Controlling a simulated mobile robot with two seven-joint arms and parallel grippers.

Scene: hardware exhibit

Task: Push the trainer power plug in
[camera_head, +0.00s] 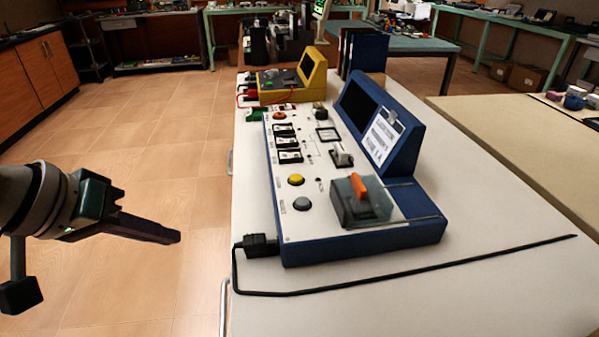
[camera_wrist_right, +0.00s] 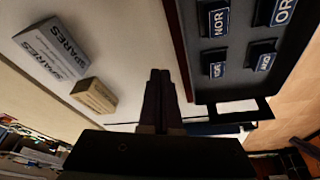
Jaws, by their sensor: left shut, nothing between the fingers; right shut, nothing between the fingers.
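The trainer (camera_head: 300,222) is a blue box with a white panel on the white table. Its black power plug (camera_head: 260,245) sits at the near left corner of the trainer, against or very close to its left side. I cannot tell whether a small gap remains there. A black cord runs from the plug down and then right along the tabletop. My left gripper (camera_head: 176,237) is shut and empty, left of the plug and apart from it, over the floor beyond the table's edge. My right gripper (camera_wrist_right: 160,74) is shut and empty in the right wrist view; the head view does not show it.
A yellow device (camera_head: 285,84) with red leads stands behind the trainer. An orange-handled part (camera_head: 359,188) rises from the trainer's panel. The right wrist view shows a SPARES box (camera_wrist_right: 52,47), a smaller box (camera_wrist_right: 94,95) and a dark tray (camera_wrist_right: 235,80) of labelled gate blocks.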

